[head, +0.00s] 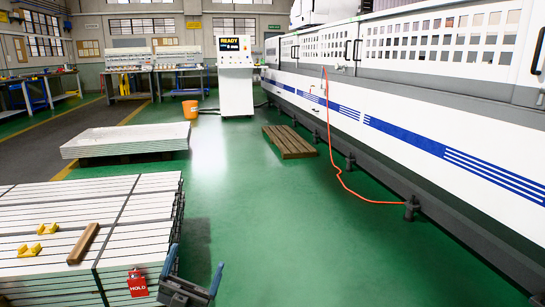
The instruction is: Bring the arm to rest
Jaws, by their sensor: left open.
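My left gripper (193,272) is at the bottom of the head view, just right of the front corner of the near stack of white profiles (135,235). Its two blue-tipped fingers stand apart with nothing visible between them. A red tag reading HOLD (138,284) hangs on the front of that stack, left of the gripper. My right gripper is not in view.
Two yellow blocks (47,229) and a wooden bar (83,243) lie on the near stack. A second stack (126,140), an empty wooden pallet (289,142), an orange bucket (190,107) and a console reading READY (236,88) stand beyond. A long white machine (420,120) lines the right.

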